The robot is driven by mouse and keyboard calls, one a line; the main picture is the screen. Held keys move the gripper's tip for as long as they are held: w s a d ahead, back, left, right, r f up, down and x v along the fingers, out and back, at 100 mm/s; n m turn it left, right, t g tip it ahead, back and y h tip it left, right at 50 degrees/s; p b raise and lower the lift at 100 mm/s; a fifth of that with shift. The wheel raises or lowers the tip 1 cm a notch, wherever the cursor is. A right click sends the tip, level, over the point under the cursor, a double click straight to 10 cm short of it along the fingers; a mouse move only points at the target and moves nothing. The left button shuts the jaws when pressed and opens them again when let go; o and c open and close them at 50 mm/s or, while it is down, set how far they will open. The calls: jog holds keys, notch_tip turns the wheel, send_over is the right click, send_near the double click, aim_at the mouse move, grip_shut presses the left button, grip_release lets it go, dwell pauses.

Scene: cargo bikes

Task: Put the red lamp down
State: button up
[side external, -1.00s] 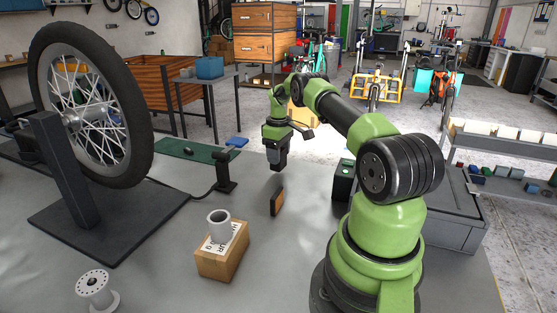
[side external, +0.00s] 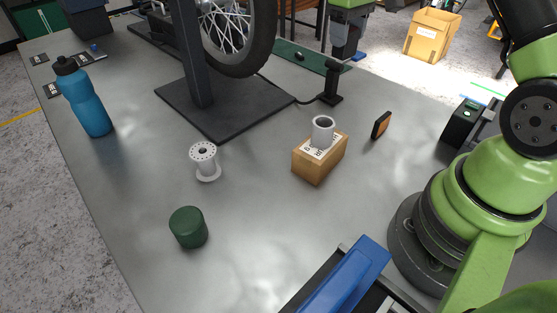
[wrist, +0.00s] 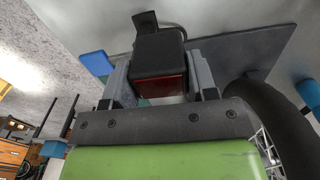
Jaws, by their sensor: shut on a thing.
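My gripper (wrist: 161,68) is shut on the red lamp (wrist: 160,52), a black block with a red face turned toward the wrist camera. Grey fingers press its two sides. In the side external view my gripper (side external: 343,50) is at the top, pointing down near a black upright post (side external: 331,86) with a cable; the lamp is hard to make out there. The post also shows just beyond the lamp in the wrist view (wrist: 146,21). I cannot tell whether the lamp touches the post or the bench (side external: 250,220).
The wheel stand base (side external: 215,105) and tyre (side external: 240,66) are beside the post. A green mat (side external: 296,55) lies behind. A cardboard box (side external: 318,164) with a grey cup (side external: 322,132), an orange-faced block (side external: 381,125) and a white spool (side external: 205,160) stand on the bench. Bare bench lies between.

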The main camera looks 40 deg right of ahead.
jog(key=s+a+r+n, duration=0.1)
jog(key=a, duration=0.7)
jog(key=s+a+r+n, duration=0.1)
jog(key=s+a+r, duration=0.1)
jog(key=a, duration=0.5)
jog(key=s+a+f+n, duration=0.3)
jog(key=s+a+n, duration=0.15)
jog(key=a, duration=0.45)
jog(key=s+a+f+n, duration=0.2)
jog(key=s+a+n, duration=0.25)
jog(key=a, duration=0.45)
jog(key=s+a+f+n, duration=0.3)
jog(key=s+a+n, duration=0.3)
jog(key=n, duration=0.1)
jog(key=shift+n, duration=0.3)
jog(key=shift+s+a+f, duration=0.1)
jog(key=shift+s+f, duration=0.1)
jog(key=shift+f, duration=2.35)
jog(key=shift+s+a+f, duration=0.1)
jog(key=shift+s+f, duration=0.1)
jog(key=shift+f, duration=2.3)
jog(key=shift+f, duration=0.1)
jog(key=o, duration=0.9)
jog(key=shift+o, duration=0.2)
